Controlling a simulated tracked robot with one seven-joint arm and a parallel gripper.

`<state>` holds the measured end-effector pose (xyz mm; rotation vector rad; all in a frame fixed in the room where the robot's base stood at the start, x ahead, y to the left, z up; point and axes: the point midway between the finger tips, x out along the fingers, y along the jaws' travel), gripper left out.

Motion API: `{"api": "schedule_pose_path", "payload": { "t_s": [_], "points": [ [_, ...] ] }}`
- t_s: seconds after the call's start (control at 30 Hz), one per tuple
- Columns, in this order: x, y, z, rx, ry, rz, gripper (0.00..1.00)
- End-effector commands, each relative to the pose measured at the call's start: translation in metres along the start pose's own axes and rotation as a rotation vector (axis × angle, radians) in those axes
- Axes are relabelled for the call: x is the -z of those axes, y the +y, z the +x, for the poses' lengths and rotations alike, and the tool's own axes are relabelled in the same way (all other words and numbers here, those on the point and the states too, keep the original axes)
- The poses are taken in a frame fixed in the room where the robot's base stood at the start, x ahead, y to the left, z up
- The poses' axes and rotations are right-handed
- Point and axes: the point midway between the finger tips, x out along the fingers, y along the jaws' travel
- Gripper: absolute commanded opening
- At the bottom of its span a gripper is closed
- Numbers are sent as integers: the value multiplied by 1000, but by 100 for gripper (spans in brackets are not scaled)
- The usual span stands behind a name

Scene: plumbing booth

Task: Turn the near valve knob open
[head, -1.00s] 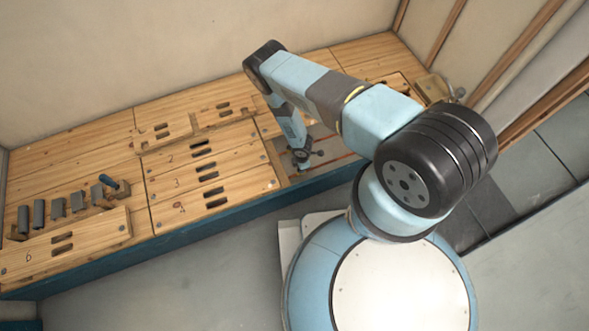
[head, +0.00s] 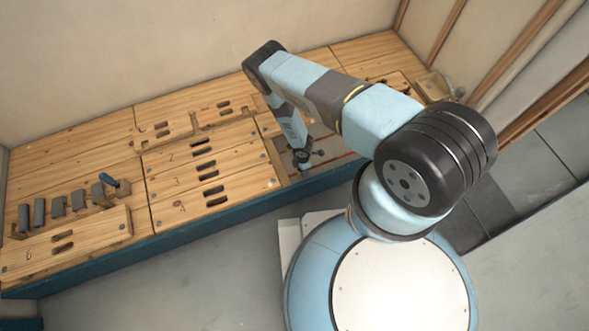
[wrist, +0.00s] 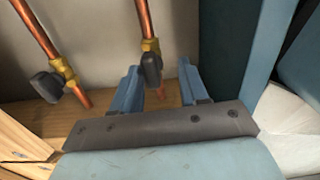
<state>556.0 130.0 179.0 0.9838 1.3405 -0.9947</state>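In the wrist view, a dark grey valve knob (wrist: 152,70) sits on a brass fitting on a copper pipe (wrist: 144,18). My gripper (wrist: 158,78) is open, with its two blue fingers apart on the left and right of this knob. Whether either finger touches it I cannot tell. A second dark knob (wrist: 46,86) on a brass valve and copper pipe (wrist: 36,28) is to the left, outside the fingers. In the head view my gripper (head: 304,163) is small and low in the bench opening, and the knobs cannot be made out there.
The wooden bench (head: 75,150) has slotted panels and several grey pieces (head: 58,207) at the left. In the wrist view a blue wall (wrist: 226,50) stands close to the right finger. A beige wall is behind the pipes.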

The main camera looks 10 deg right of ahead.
Motion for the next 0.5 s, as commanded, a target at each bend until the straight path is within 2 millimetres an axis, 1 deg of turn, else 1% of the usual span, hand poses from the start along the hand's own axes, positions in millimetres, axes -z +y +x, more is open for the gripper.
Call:
{"api": "schedule_pose_path", "payload": {
  "t_s": [0.27, 0.37, 0.5],
  "points": [
    [-1, 4, -5, -5, 0, 1, 44],
    [0, 5, -14, -7, 0, 1, 44],
    [0, 4, -36, -6, -1, 1, 44]
  ]
}}
